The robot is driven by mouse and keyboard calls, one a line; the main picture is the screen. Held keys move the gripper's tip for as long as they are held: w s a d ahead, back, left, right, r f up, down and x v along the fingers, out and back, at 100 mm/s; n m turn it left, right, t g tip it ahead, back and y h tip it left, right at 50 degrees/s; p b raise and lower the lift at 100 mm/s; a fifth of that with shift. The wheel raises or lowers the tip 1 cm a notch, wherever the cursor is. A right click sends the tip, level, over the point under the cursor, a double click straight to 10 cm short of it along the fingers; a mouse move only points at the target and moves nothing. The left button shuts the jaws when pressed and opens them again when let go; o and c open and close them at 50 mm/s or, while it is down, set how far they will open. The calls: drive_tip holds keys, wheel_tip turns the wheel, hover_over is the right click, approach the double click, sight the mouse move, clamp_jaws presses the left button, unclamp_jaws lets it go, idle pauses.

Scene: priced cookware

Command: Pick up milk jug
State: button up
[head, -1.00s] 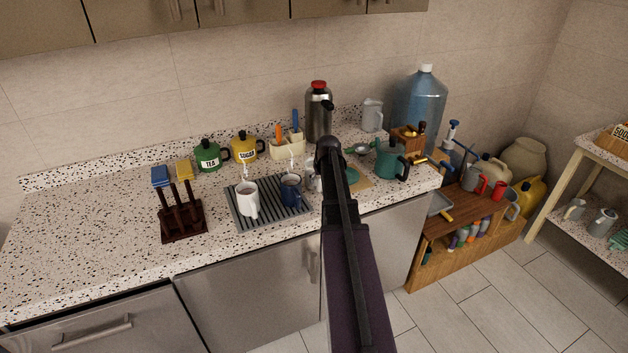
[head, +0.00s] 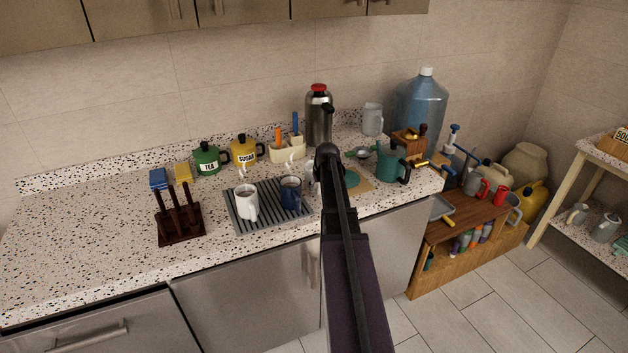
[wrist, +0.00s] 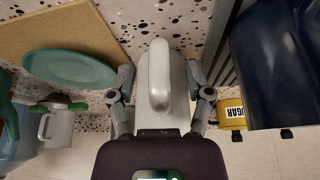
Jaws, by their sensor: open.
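A pale grey-white jug (wrist: 158,75), which looks like the milk jug, stands between my gripper's fingers in the wrist view, its rounded handle toward the camera. In the head view only a pale sliver of it (head: 311,176) shows beside my arm, right of the dark blue mug. My gripper (wrist: 160,92) is open, with one finger on each side of the jug. I cannot tell whether either finger touches it. In the head view my arm hides the fingers.
A dark blue mug (head: 291,192) stands close left on the grey drying rack (head: 240,219), next to a white mug (head: 246,203). A green plate (wrist: 70,68) on a board and a teal pot (head: 391,164) stand right. A steel flask (head: 318,118) stands behind.

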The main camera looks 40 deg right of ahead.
clamp_jaws()
drive_tip(key=shift+r+p, duration=0.55)
idle(0.5)
drive_tip(key=shift+r+p, duration=1.4)
drive_tip(key=shift+s+f, duration=0.15)
drive_tip(key=shift+s, duration=0.25)
drive_tip(key=s+r+p, duration=0.1)
drive_tip(key=s, duration=1.4)
drive_tip(key=shift+d+r, duration=0.2)
drive_tip(key=shift+d, duration=0.15)
drive_tip(key=shift+s, duration=0.1)
drive_tip(key=shift+s, duration=0.2)
